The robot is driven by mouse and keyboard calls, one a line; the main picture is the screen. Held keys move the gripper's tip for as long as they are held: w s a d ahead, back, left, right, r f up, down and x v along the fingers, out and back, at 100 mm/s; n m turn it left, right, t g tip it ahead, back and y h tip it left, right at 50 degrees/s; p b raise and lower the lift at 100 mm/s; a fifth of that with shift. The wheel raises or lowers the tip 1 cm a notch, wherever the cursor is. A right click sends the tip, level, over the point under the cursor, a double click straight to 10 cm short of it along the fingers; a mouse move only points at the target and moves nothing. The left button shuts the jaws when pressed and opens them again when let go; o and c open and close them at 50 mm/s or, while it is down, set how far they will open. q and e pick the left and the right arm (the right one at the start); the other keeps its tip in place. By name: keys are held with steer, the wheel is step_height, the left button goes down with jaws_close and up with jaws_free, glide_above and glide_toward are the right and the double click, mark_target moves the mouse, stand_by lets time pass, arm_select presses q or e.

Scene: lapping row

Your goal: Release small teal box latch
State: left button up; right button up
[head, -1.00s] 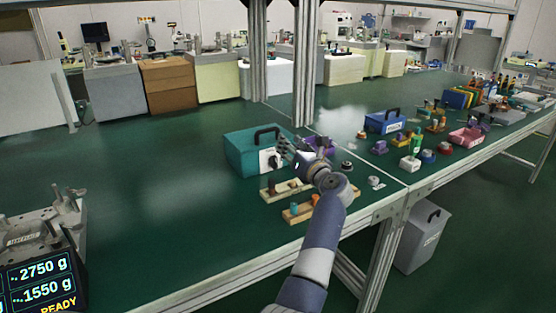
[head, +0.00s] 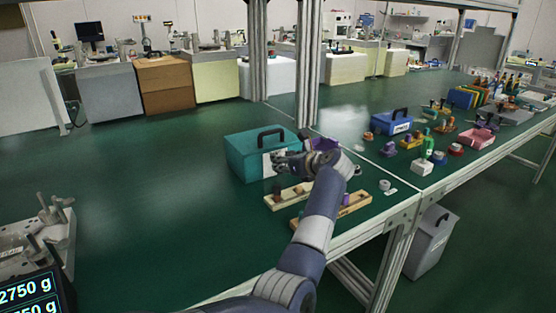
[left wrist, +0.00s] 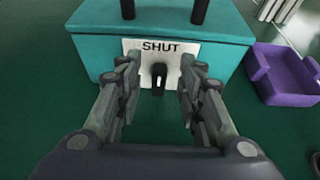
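The teal box (head: 245,157) with a black top handle (head: 271,135) stands on the green bench. Its front also fills the top of the left wrist view (left wrist: 222,57). A white plate (left wrist: 205,48) on its front reads SHUT, and a dark latch (left wrist: 158,77) hangs upright below the word. My left gripper (head: 280,162) is in front of the plate. In the left wrist view my left gripper (left wrist: 159,70) is open, with one finger on each side of the latch and nothing held. I cannot tell if the fingers touch the plate. My right gripper is not in view.
A purple open bin (left wrist: 285,80) stands right of the teal box. Wooden peg blocks (head: 288,197) lie in front, near the bench edge. A blue box (head: 390,123) and several small parts are farther right. The bench left of the teal box is clear.

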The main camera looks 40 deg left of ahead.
arm_select(q)
steer(key=shift+w+a+f, duration=0.25)
steer(key=shift+a, duration=0.25)
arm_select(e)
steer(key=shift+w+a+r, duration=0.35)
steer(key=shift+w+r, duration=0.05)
arm_select(q)
steer(key=shift+r, duration=0.1)
jaws_close()
steer(key=shift+d+m, duration=0.15)
steer(key=shift+m, duration=0.15)
steer(key=shift+w+m+g, duration=0.2)
steer(key=shift+m+g, duration=0.1)
steer(key=shift+m, duration=0.1)
steer(key=m+b, duration=0.1)
steer(key=m+g+y+b, duration=0.1)
steer(key=shift+w+d+f+b, duration=0.2)
steer(key=shift+w+f+b, duration=0.1)
steer(key=shift+w, duration=0.1)
steer(key=shift+w+m+g+y+b, duration=0.15)
steer(key=shift+m+g+y+b, duration=0.25)
steer(key=shift+m+g+b, duration=0.45)
steer(key=shift+t+b, duration=0.25)
steer(key=shift+b, duration=0.05)
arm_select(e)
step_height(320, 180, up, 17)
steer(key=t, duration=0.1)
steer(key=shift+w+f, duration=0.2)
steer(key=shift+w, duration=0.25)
